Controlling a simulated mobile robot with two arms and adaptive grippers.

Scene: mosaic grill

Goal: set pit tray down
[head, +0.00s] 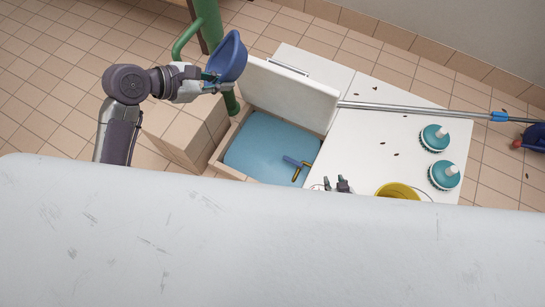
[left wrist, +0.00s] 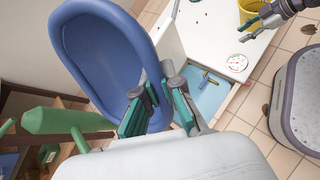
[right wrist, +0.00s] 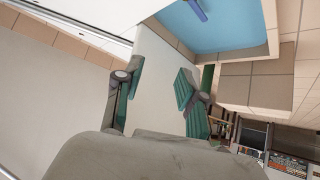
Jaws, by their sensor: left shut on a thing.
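A blue oval tray (head: 228,58) is held at its rim by my left gripper (head: 207,78) in the head view, tilted up on edge beside a green post. In the left wrist view the tray (left wrist: 100,60) fills the left part and my left gripper (left wrist: 158,95) is shut on its edge. A square pit with a blue bottom (head: 262,145) lies below and to the right of the tray, apart from it. My right gripper (head: 338,185) is near the pit's lower right; in the right wrist view (right wrist: 155,90) its fingers are spread and empty.
A white lid panel (head: 290,92) stands raised at the pit's far side. A blue-and-yellow tool (head: 296,166) lies in the pit. The white top (head: 375,130) holds two teal round brushes (head: 434,138), a yellow bucket (head: 398,190) and a long pole (head: 430,110). A green post (head: 210,30) rises behind the tray.

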